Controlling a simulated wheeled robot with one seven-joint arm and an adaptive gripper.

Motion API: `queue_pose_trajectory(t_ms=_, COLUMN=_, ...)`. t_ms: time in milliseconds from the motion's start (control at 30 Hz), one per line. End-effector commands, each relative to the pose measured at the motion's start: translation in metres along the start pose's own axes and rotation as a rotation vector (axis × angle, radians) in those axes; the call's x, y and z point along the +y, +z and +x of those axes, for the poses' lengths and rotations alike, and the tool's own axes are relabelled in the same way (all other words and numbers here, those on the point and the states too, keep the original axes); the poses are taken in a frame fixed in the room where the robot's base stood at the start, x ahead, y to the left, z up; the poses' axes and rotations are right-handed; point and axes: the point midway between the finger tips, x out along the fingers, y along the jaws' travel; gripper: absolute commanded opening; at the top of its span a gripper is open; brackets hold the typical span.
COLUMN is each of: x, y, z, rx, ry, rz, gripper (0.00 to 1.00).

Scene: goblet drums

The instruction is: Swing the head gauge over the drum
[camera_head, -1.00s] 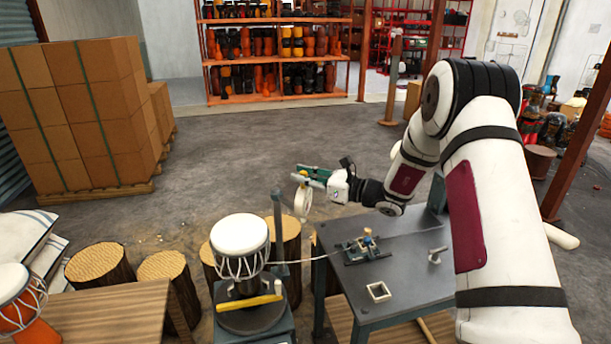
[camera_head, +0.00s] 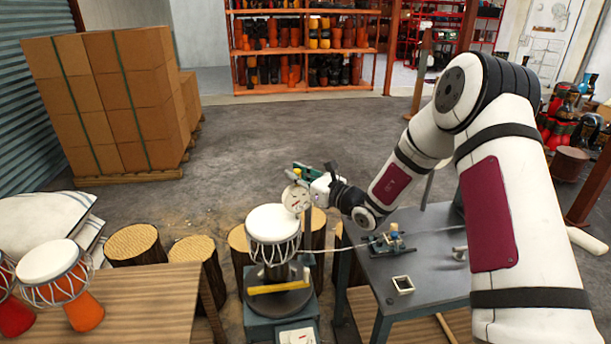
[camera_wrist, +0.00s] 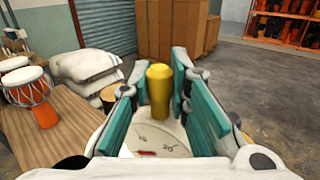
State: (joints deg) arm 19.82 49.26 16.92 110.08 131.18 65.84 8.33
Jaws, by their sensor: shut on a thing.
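The drum (camera_head: 273,224), with a white head and white cords, stands upright on a dark round stand with a yellow bar (camera_head: 280,287). The head gauge (camera_head: 297,197), a pale round dial, shows at the drum head's right back edge, by a grey post (camera_head: 307,235). I cannot tell whether it touches the head. My gripper (camera_head: 303,174) is at the gauge's top. In the wrist view, its teal fingers (camera_wrist: 160,98) are shut on the gauge's yellow knob (camera_wrist: 160,84), with the marked dial (camera_wrist: 155,138) below.
A grey table (camera_head: 425,270) with a small fixture (camera_head: 389,241) and a square frame (camera_head: 403,285) stands right of the drum. A wooden table (camera_head: 140,305) with orange drums is at the left. Log stools (camera_head: 134,243) stand behind. Stacked boxes (camera_head: 112,100) are farther back.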

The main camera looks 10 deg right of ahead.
Motion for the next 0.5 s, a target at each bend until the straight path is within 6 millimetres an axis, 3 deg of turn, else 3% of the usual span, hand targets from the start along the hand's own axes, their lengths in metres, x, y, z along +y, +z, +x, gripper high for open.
queue_pose_trajectory(t_ms=200, x=0.010, y=0.000, z=0.015, rx=-0.001, ry=0.006, rz=0.003, gripper=0.00)
queue_pose_trajectory(t_ms=500, x=0.013, y=-0.001, z=0.022, rx=0.000, ry=0.005, rz=0.003, gripper=0.00)
